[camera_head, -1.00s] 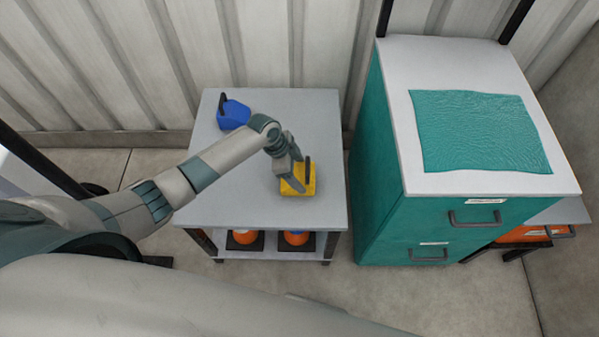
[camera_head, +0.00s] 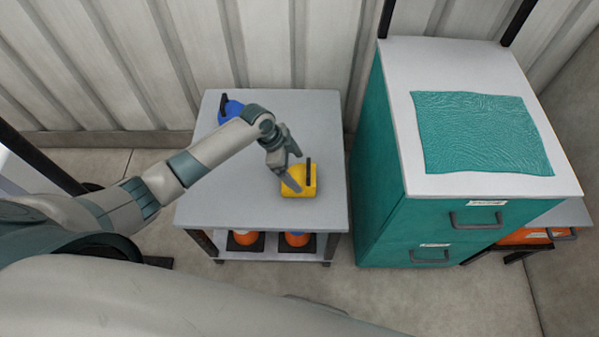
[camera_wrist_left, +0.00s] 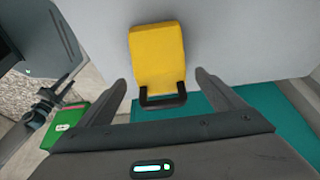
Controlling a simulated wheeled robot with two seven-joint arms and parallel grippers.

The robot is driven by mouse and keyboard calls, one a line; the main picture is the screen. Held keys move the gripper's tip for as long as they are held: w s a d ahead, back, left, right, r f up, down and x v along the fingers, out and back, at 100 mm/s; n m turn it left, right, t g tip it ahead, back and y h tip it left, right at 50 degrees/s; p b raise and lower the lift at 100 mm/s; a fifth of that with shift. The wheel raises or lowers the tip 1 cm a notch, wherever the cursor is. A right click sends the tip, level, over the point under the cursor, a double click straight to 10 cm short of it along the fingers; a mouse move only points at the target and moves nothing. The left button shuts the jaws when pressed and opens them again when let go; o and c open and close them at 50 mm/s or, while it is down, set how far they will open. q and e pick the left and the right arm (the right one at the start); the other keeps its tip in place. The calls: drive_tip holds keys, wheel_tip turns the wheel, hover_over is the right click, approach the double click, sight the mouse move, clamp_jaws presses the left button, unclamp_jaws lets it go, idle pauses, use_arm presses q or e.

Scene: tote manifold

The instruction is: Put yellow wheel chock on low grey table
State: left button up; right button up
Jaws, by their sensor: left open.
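The yellow wheel chock (camera_head: 299,183) with a dark handle sits on the grey table (camera_head: 240,205), near its front right part. It also shows in the left wrist view (camera_wrist_left: 157,55), where its dark handle faces my gripper. My left gripper (camera_head: 292,172) is open and just beside the chock, partly overlapping its left edge in the head view. In the left wrist view its two fingers (camera_wrist_left: 160,97) stand apart on either side of the handle end, not touching it.
A blue object with a dark handle (camera_head: 229,110) stands at the table's back left, partly behind my arm. Orange items (camera_head: 296,239) sit on the shelf below. A teal cabinet (camera_head: 376,190) with a teal cloth (camera_head: 480,130) on top stands close at the right.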

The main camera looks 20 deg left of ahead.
use_arm(q)
drive_tip(key=v, duration=0.8)
drive_tip(key=shift+b, duration=0.3)
use_arm(e)
drive_tip(key=shift+t, duration=0.4)
drive_tip(key=shift+w+a+r, duration=0.15)
drive_tip(key=shift+w+a, duration=0.05)
drive_tip(key=shift+w, duration=0.65)
drive_tip(key=shift+w+a+r, duration=0.15)
drive_tip(key=shift+w+a, duration=0.1)
drive_tip(key=shift+w, duration=0.6)
drive_tip(key=shift+w+a+r, duration=0.15)
drive_tip(key=shift+w+a, duration=0.05)
drive_tip(key=shift+w, duration=0.65)
